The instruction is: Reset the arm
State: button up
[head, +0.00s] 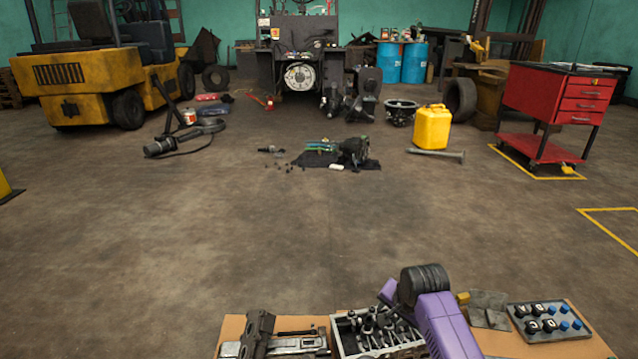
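My arm (442,318) rises at the bottom right of the middle in the head view, as a purple link with a dark ribbed round part at its top. It stands in front of a brown table (232,326) and hides part of it. I cannot make out my gripper or its fingers in this view, so what it may hold is hidden.
On the table lie dark metal parts (258,336), a grey bin of small parts (342,338) and a tray with knobs (575,338). Beyond, the floor is mostly clear up to a black cloth (310,160), a yellow can (432,128) and a red cart (540,100).

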jog(key=s+a+r+n+t+y, duration=0.1)
jog(key=s+a+r+n+t, duration=0.1)
jog(key=s+t, duration=0.3)
jog(key=s+a+r+n+t, duration=0.1)
jog(key=s+a+n+t, duration=0.25)
jog(key=s, duration=0.25)
jog(key=s+d+r+n, duration=0.15)
jog(key=s+r, duration=0.25)
jog(key=s, duration=1)
jog(key=s+d+r+t+h, duration=0.1)
jog(key=s+d+r, duration=0.25)
jog(key=s, duration=1.15)
jog(key=s+d+r+n, duration=0.1)
jog(key=s+r, duration=0.3)
jog(key=s, duration=1)
notch_tip(320, 180, up, 31)
jog(key=p, duration=3)
jog(key=shift+w+p, duration=0.15)
jog(key=shift+p, duration=0.15)
jog(key=shift+d, duration=0.1)
